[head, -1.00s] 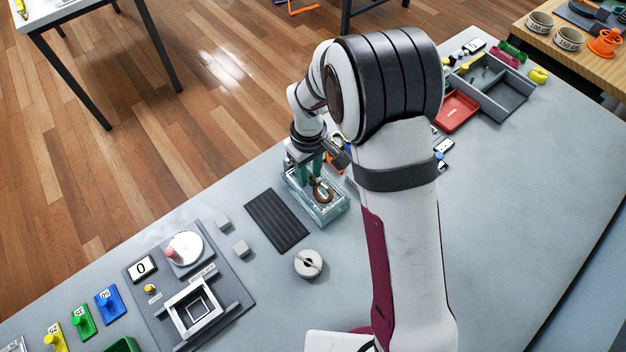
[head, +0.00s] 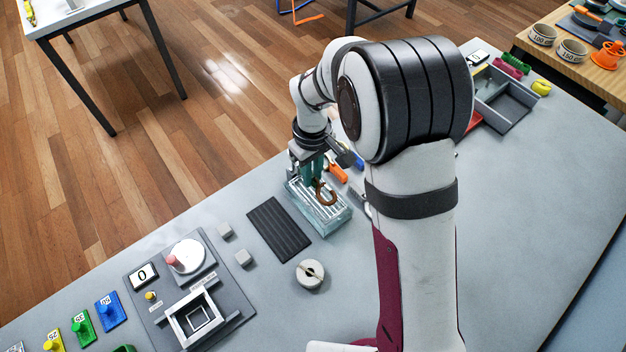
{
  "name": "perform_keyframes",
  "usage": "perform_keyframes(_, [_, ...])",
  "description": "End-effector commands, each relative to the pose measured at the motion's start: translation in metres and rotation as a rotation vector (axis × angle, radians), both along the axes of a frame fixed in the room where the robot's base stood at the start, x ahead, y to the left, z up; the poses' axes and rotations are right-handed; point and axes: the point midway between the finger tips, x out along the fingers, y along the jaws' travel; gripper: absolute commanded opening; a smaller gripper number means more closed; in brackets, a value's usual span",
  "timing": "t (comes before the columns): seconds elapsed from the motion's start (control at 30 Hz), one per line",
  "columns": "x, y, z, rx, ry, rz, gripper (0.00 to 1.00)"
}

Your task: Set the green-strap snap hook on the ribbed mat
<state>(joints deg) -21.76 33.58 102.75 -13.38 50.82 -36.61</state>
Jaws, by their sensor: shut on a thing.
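My gripper (head: 313,174) is shut on a brown, hook-shaped piece (head: 329,197), which looks like the snap hook. Green-teal parts show at the jaws; I cannot tell whether they are fingertips or a green strap. The gripper and the hook are over a clear, ribbed-looking tray (head: 339,224). I cannot tell whether the hook touches the tray. The dark ribbed mat (head: 278,229) lies flat and bare on the grey table, left of the tray.
A round grey disc (head: 310,273) lies in front of the mat. Two small grey blocks (head: 243,258) stand left of it, near a dark board (head: 215,277) with a scale-like dish. An orange item (head: 338,173) lies behind the gripper. My arm hides the table's middle.

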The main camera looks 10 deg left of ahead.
Motion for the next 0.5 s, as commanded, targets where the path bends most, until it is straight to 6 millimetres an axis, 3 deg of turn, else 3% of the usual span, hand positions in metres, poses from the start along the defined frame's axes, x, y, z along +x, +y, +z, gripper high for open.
perform_keyframes(0.4, [-0.015, -0.091, 0.061, 0.001, -0.002, -0.006, 0.00])
perform_keyframes(0.5, [-0.017, -0.106, 0.070, 0.000, -0.001, -0.003, 0.00])
